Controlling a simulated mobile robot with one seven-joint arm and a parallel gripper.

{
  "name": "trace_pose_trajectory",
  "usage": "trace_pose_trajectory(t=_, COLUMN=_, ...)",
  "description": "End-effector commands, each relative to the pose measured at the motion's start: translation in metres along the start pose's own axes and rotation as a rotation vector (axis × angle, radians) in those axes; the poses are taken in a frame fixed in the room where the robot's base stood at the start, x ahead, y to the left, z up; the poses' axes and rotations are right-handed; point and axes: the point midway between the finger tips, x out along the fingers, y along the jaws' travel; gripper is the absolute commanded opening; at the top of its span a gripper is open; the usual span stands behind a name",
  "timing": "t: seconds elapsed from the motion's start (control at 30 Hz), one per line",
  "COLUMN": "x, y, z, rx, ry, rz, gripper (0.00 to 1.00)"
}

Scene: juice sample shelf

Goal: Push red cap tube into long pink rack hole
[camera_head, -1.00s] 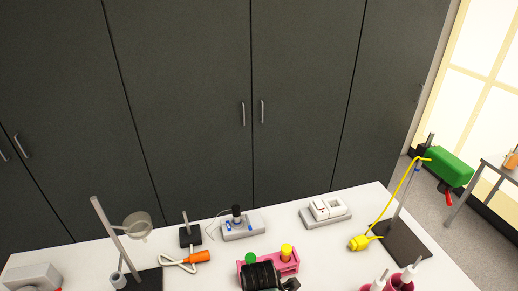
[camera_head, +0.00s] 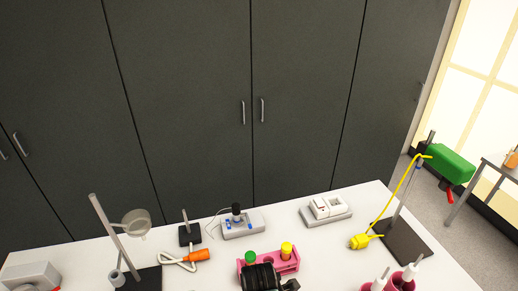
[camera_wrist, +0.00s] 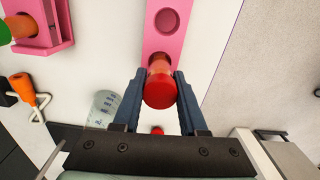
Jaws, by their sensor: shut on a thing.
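In the wrist view, my gripper (camera_wrist: 160,98) is shut on the red cap tube (camera_wrist: 160,90), one finger on each side of the red cap. An orange part of the tube shows just beyond the cap, over the long pink rack (camera_wrist: 151,40). An empty round hole shows in the rack beyond the tube. I cannot tell how deep the tube sits, as the cap hides its lower end. In the head view, my dark wrist covers part of a pink rack (camera_head: 290,268) with a green cap tube (camera_head: 250,257) and a yellow cap tube (camera_head: 286,250).
In the wrist view, a beaker (camera_wrist: 103,107) stands left of my gripper, and an orange-handled tool (camera_wrist: 22,85) lies at far left.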

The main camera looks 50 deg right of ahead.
Motion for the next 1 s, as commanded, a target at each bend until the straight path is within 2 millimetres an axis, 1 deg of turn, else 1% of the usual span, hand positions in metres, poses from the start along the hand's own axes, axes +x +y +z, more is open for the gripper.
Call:
trace_pose_trajectory(t=0.37, x=0.001, y=0.0, z=0.0, rx=0.0, ry=0.0, rz=0.0, gripper=0.0)
trace_pose_trajectory(t=1.0, x=0.015, y=0.001, z=0.0, rx=0.0, ry=0.0, rz=0.0, gripper=0.0)
